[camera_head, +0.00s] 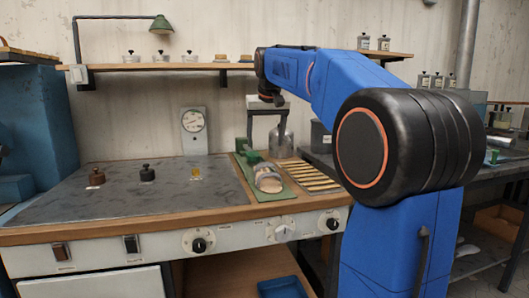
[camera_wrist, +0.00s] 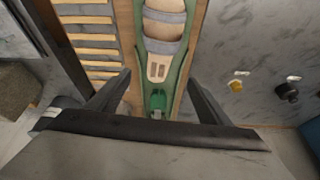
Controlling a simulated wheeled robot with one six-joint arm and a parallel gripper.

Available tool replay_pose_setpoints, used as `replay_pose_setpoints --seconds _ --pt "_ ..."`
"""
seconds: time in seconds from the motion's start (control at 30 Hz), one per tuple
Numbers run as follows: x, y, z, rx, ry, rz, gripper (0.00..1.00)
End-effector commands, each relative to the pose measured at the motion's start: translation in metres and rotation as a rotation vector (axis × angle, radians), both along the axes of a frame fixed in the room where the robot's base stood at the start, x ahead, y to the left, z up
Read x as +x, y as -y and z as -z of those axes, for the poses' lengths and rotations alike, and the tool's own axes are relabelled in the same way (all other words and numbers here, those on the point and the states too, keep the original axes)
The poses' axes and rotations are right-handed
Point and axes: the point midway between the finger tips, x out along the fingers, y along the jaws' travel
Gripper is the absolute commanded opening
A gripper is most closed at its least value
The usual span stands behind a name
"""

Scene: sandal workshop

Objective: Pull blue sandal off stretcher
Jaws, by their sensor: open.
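The sandal (camera_head: 268,180) shows pale beige with grey-blue straps and sits on the stretcher on a green mat (camera_head: 274,196) on the bench. In the wrist view the sandal (camera_wrist: 164,28) is at the top centre, with the green stretcher (camera_wrist: 157,101) end below it. In the wrist view my gripper (camera_wrist: 156,84) is open and empty, with one finger on each side of the stretcher end. The sandal lies beyond the fingertips. Whether the fingers touch anything cannot be told.
A rack of wooden slats (camera_head: 308,176) lies right beside the mat. Left on the metal bench top (camera_head: 130,198) stand a brown weight (camera_head: 96,178), a black weight (camera_head: 147,173) and a small yellow piece (camera_head: 195,173). A dial gauge (camera_head: 193,124) stands behind.

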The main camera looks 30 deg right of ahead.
Motion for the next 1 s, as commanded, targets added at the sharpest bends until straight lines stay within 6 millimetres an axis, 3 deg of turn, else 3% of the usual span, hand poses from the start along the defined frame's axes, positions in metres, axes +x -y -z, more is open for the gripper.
replay_pose_setpoints --seconds 0.1,0.3,1.0 --pt "-0.006 -0.003 -0.017 -0.001 0.002 0.0 0.73" --pt "-0.013 -0.005 -0.033 0.0 0.0 0.0 0.73" --pt "-0.018 -0.008 -0.034 0.0 0.0 -0.004 0.73"
